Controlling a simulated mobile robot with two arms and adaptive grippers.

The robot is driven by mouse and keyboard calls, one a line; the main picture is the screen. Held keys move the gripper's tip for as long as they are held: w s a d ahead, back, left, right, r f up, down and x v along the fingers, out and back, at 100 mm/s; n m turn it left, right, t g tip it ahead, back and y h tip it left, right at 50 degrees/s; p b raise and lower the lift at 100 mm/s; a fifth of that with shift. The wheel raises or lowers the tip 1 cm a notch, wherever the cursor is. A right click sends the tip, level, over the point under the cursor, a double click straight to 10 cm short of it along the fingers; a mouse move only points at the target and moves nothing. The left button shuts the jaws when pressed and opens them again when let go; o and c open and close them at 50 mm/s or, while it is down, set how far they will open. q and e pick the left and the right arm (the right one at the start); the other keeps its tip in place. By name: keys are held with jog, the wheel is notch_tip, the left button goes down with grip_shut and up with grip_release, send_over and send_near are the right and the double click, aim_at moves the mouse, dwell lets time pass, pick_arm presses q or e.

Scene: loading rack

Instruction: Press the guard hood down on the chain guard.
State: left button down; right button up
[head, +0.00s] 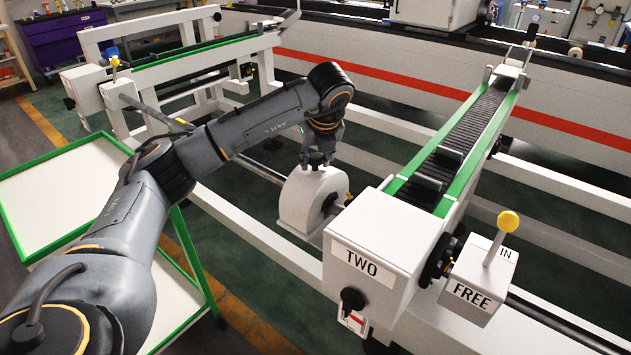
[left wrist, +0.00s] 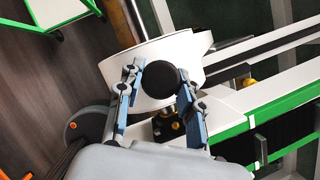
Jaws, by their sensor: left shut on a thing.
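The guard hood (head: 303,196) is a white, rounded cover beside the box labelled TWO, over the frame rail. In the left wrist view the white hood (left wrist: 122,68) lies beyond my fingers, with a round black knob (left wrist: 168,82) between them. My left gripper (head: 318,160) reaches down onto the top of the hood. In the left wrist view my left gripper (left wrist: 160,88) has its blue fingers closed around the knob. The chain guard under the hood is hidden or cannot be told apart, so I cannot tell how far down the hood sits. My right gripper is out of view.
The box labelled TWO (head: 365,262) with a black dial stands right of the hood. A yellow-knobbed lever (head: 508,222) rises from the box marked FREE and IN. A green-edged conveyor (head: 455,155) runs back. A green-rimmed white tray table (head: 75,190) stands left.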

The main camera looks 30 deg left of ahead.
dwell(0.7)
pick_arm(q)
jog(key=c, duration=0.8)
grip_release()
jog(key=shift+f, duration=0.1)
jog(key=shift+r+p, duration=1.7)
jog(key=shift+r, duration=1.45)
grip_shut()
jog(key=shift+w+a, duration=0.15)
